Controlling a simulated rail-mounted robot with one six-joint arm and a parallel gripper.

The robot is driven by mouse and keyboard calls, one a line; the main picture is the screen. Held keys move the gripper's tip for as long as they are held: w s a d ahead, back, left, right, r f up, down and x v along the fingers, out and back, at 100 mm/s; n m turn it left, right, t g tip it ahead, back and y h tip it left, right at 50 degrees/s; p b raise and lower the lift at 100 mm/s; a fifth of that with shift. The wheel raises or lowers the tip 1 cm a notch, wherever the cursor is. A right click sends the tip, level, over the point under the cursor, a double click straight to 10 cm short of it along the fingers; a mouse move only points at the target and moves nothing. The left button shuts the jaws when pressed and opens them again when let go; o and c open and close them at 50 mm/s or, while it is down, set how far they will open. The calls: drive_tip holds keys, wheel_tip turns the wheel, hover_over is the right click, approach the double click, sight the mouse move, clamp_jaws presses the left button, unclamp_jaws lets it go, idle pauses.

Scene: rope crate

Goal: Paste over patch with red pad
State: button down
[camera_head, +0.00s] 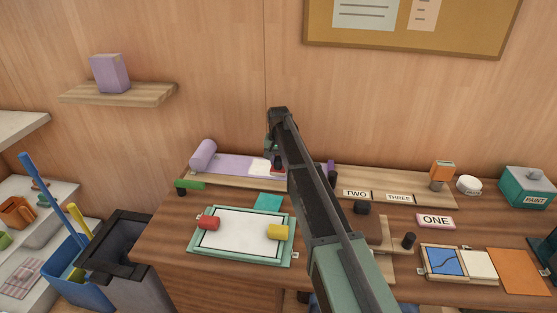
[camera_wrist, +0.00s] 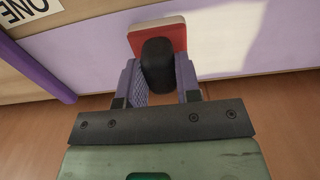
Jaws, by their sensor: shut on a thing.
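My gripper (camera_wrist: 158,82) is shut on the black knob of a red pad (camera_wrist: 150,38); the knob (camera_wrist: 158,62) sits between the purple fingers. The pad has a pale edge. In the head view the red pad (camera_head: 278,170) is partly hidden by my arm, at the right side of a white patch (camera_head: 259,167) on a lilac sheet (camera_head: 228,163). In the wrist view the lilac sheet (camera_wrist: 85,50) lies beyond the fingers, with a pale area (camera_wrist: 245,35) right of the pad. I cannot tell whether the pad touches the sheet.
TWO (camera_head: 355,194) and THREE (camera_head: 399,198) labels, an orange-topped block (camera_head: 441,172) and a PAINT box (camera_head: 527,188) stand to the right.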

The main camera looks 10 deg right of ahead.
drive_tip(key=shift+f+b, duration=0.35)
drive_tip(key=shift+f, duration=0.05)
drive_tip(key=shift+s, duration=0.1)
drive_tip(key=shift+s+a+r, duration=0.1)
drive_tip(key=shift+s+a, duration=0.1)
drive_tip(key=shift+s, duration=0.35)
drive_tip(key=shift+s+a+r, duration=0.1)
drive_tip(key=shift+s+a, duration=0.1)
drive_tip(key=shift+s, duration=0.3)
drive_tip(key=shift+w+d+f, duration=0.1)
drive_tip(key=shift+w+d, duration=0.1)
drive_tip(key=shift+w, duration=0.3)
drive_tip(key=shift+w+d+f, duration=0.1)
drive_tip(key=shift+w+d, duration=0.05)
drive_tip(key=shift+w, duration=0.5)
